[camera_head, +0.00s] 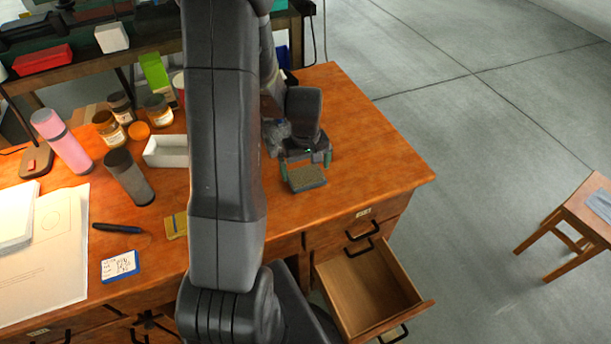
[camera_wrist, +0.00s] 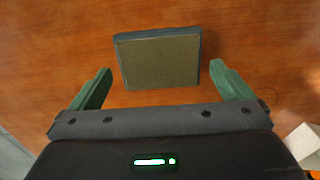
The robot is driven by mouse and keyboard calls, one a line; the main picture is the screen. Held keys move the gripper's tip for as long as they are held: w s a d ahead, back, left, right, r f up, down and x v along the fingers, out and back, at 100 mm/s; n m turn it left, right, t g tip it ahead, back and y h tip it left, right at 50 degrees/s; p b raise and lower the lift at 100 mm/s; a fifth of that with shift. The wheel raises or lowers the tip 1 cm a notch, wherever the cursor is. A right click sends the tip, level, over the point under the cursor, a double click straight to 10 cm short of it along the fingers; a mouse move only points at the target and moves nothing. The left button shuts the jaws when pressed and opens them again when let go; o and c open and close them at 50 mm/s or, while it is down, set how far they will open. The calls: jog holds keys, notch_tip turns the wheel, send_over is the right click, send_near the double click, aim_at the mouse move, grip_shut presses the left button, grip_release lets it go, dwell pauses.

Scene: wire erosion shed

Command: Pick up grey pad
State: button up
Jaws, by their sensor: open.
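The grey pad (camera_head: 306,177) is a small rectangular block with a brownish top, lying flat on the orange-brown wooden desk. In the wrist view the pad (camera_wrist: 160,62) shows a tan top face and dark grey edges. My gripper (camera_head: 306,160) is just above and beside the pad. In the wrist view my open gripper (camera_wrist: 158,85) has its two green fingers on either side of the pad's near end, with gaps to both sides. Nothing is held between them.
My arm hides part of the desk (camera_head: 370,150). An open drawer (camera_head: 368,290) juts out at the front. The desk right of the pad is clear.

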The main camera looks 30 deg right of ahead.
aim_at(306, 177)
jog(key=shift+f, duration=1.3)
jog(key=c, duration=0.9)
